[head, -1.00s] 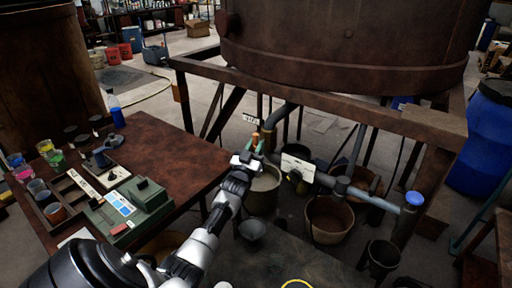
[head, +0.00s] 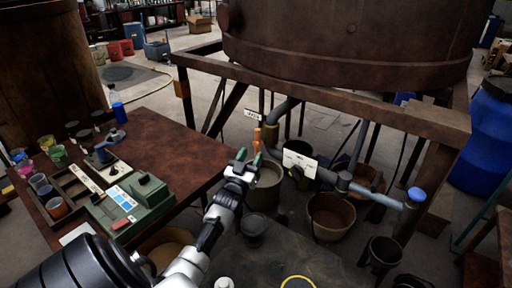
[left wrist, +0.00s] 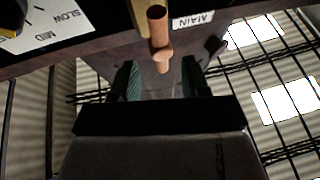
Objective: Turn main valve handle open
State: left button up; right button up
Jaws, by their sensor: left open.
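The main valve handle (head: 257,137) is a copper-orange bar on the grey pipe below the big vat. It also shows in the left wrist view (left wrist: 157,28), at the top middle beside a white label reading MAIN (left wrist: 193,20). My left gripper (head: 247,160) is open and empty, just below and in front of the handle in the head view. In the left wrist view its green-padded fingers (left wrist: 161,82) stand apart, with the handle's lower end just beyond the gap between them. I cannot tell whether they touch it. My right gripper is not in view.
A white dial plate (head: 299,163), marked SLOW and MID in the left wrist view (left wrist: 62,28), sits right of the handle. Buckets (head: 330,220) stand below the pipe. A brown table (head: 180,140) is at left. The vat's rusty frame (head: 320,97) crosses above.

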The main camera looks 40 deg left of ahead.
pick_arm(q)
jog(key=v, duration=0.5)
jog(key=shift+s, duration=0.1)
dwell(0.5)
